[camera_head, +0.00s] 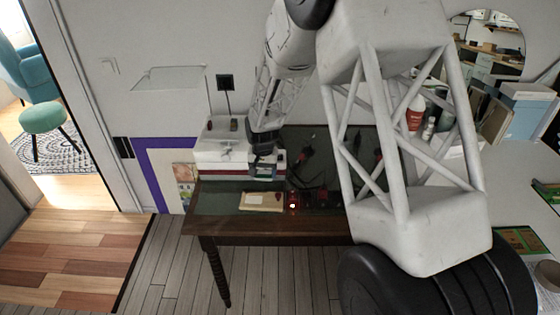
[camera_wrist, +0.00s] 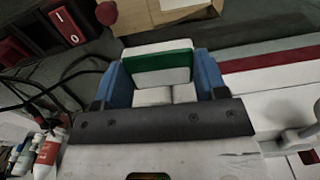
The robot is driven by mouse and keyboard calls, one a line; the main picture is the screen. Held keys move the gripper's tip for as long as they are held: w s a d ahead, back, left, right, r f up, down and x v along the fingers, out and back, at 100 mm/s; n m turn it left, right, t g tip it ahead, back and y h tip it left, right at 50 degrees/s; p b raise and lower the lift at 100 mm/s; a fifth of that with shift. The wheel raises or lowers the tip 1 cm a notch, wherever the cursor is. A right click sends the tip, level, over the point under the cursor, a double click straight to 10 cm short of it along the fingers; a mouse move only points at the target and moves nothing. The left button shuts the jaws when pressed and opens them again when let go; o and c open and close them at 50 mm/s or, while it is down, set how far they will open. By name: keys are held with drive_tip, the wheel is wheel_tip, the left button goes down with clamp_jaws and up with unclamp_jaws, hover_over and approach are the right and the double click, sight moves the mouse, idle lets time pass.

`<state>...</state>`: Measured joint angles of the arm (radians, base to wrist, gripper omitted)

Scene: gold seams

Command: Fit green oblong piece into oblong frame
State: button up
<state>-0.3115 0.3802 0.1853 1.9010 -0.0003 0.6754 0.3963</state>
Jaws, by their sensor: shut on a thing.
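My gripper (camera_wrist: 160,82) is shut on the green oblong piece (camera_wrist: 158,67), which sits between the two blue fingers in the wrist view. Its long green face spans the gap between the fingers. A tan board with a pale top (camera_head: 262,201) lies flat on the table, nearer the front edge than my gripper. Part of this board (camera_wrist: 142,17) shows at the top of the wrist view. I cannot make out the oblong opening.
A white box with a red stripe (camera_head: 215,158) and a tap stands at the table's back left. A dark red knob (camera_wrist: 107,13) is beside the board. Dark cables and a red-lit item (camera_head: 292,206) lie to the right. The table's left front (camera_head: 215,202) is clear.

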sight(254, 200)
drive_tip(key=s+a, duration=0.1)
drive_tip(key=s+a+f, duration=0.1)
drive_tip(key=s+a, duration=0.1)
drive_tip(key=a, duration=0.1)
drive_tip(key=shift+s+f, duration=0.25)
drive_tip(key=shift+f, duration=0.15)
drive_tip(key=shift+f, duration=2.5)
drive_tip(key=shift+f, duration=0.55)
idle(1.4)
drive_tip(key=o, duration=0.8)
drive_tip(key=shift+r, duration=0.15)
